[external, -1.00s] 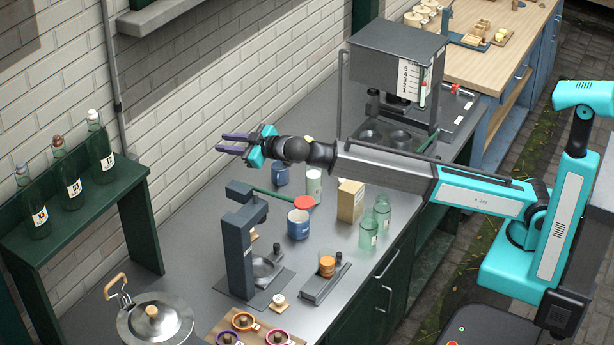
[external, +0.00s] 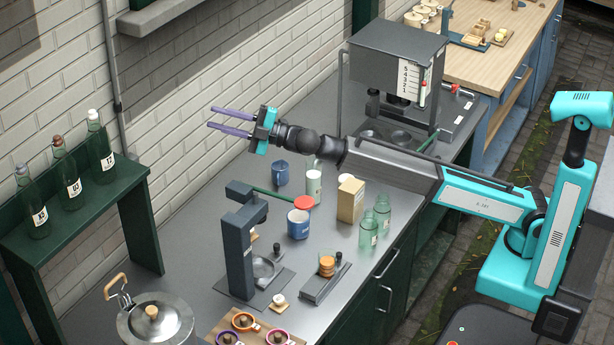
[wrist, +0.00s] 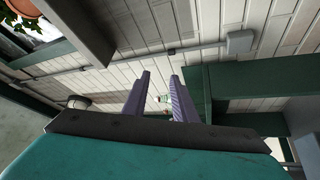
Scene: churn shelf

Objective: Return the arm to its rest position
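My gripper (external: 220,119) has two purple fingers and a teal body. It is in the air above the grey counter (external: 200,262), pointing left toward the brick wall. The fingers stand apart with nothing between them. In the wrist view my gripper (wrist: 160,85) also shows two separate fingers, with the wall beyond. My arm reaches out from the right over the counter.
A green shelf (external: 140,190) with several bottles stands at the left. Below my arm are a blue mug (external: 298,223), a cardboard box (external: 350,200), green glasses (external: 368,229) and a dark grey press (external: 238,250). A large grey machine (external: 395,60) stands behind my arm.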

